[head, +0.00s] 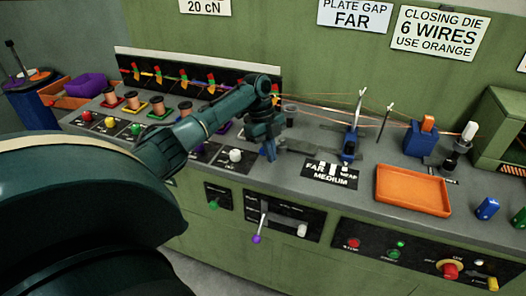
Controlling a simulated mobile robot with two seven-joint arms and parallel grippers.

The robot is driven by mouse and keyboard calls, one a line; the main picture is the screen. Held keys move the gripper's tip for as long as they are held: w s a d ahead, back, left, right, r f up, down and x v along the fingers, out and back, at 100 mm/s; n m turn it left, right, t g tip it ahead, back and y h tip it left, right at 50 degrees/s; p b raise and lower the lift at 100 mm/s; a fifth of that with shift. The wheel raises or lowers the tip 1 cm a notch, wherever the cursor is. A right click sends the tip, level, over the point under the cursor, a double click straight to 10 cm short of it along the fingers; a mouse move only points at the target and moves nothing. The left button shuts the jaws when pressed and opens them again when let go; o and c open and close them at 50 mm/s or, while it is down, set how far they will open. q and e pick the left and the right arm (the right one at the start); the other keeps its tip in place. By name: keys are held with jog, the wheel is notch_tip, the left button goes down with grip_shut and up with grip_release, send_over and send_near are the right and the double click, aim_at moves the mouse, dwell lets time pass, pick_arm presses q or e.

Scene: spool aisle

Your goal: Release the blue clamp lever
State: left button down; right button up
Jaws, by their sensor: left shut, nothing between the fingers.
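A small blue upright piece (349,146), which looks like the blue clamp lever, stands on the bench right of the middle. A thin pale rod rises above it. Its exact setting is too small to tell. My left gripper (269,151) points down over the bench to the left of the blue piece, clearly apart from it. Its fingers are shut and empty. My right gripper is not in view.
Thin wires run from several spools (157,105) rightward across the bench. A flat grey plate (308,147) lies between my gripper and the blue piece. An orange tray (412,190), a blue block (420,140) and a blue cup (487,209) stand at right.

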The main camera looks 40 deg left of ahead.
pick_arm(q)
jog(key=w+v, duration=0.1)
jog(key=v, duration=0.6)
jog(key=shift+b, duration=0.45)
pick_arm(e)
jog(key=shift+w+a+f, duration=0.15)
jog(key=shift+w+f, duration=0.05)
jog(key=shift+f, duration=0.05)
pick_arm(q)
jog(key=shift+r, duration=0.1)
